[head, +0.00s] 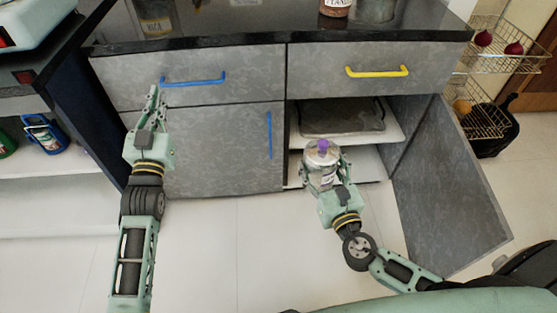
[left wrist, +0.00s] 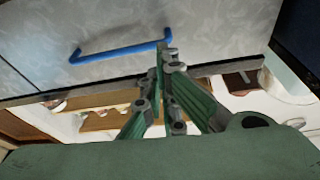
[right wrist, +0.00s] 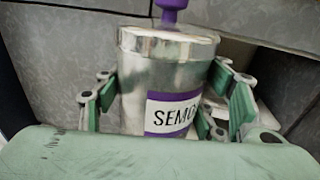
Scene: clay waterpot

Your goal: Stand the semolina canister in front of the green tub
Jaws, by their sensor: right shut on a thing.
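The semolina canister (right wrist: 165,75) is a silver metal tin with a purple knob on its lid and a white and purple label reading "SEMO". My right gripper (head: 323,168) is shut around its sides; in the head view the canister (head: 322,155) is upright in front of the open lower right cupboard. My left gripper (head: 154,97) is empty, its fingertips together, beside the blue drawer handle (head: 193,80); its fingers also show in the left wrist view (left wrist: 165,50). I cannot make out a green tub; a green object (head: 6,144) is cut off at the left edge.
The cupboard's door (head: 450,190) stands open to the right; a dark tray (head: 342,118) lies on its upper shelf. A yellow-handled drawer (head: 376,72) is shut above. The dark countertop (head: 240,22) carries jars at the back. Wire baskets (head: 485,115) stand at the right.

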